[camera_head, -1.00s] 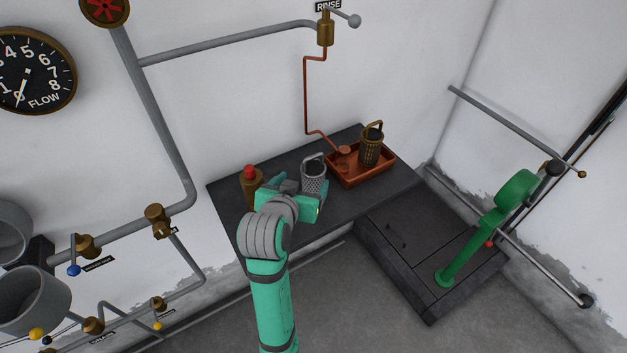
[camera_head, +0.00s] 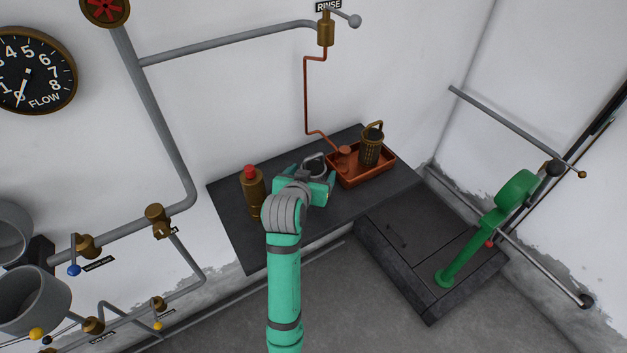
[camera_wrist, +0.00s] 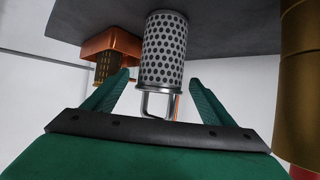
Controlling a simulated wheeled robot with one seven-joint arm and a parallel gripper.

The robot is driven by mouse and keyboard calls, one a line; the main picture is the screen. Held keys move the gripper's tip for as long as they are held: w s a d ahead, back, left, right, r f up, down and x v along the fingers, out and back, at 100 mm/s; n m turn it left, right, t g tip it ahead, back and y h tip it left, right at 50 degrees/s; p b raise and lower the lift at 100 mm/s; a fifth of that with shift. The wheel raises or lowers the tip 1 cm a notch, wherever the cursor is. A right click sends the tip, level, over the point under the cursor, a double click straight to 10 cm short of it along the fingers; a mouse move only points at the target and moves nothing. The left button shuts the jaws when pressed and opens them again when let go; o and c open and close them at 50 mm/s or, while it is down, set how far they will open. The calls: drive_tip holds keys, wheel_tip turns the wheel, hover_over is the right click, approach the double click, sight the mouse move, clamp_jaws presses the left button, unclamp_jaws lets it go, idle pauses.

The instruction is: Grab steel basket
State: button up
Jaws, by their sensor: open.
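The steel basket (camera_wrist: 164,50) is a perforated grey cylinder with a wire handle. It stands on the dark bench and shows upside down in the wrist view. In the head view only its top and handle (camera_head: 314,163) show, the rest hidden behind my gripper. My gripper (camera_head: 308,182) is open, with its green fingers pointing at the basket. In the wrist view the fingertips (camera_wrist: 160,77) lie to either side of the basket's handle end. I see no clear contact.
A copper tray (camera_head: 353,181) holding a brass basket (camera_head: 371,150) stands right of the steel basket. A brass bottle with a red cap (camera_head: 252,187) stands to the left. The dark bench (camera_head: 231,214) is bare at its front left.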

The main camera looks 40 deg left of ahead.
drive_tip(key=c, duration=1.4)
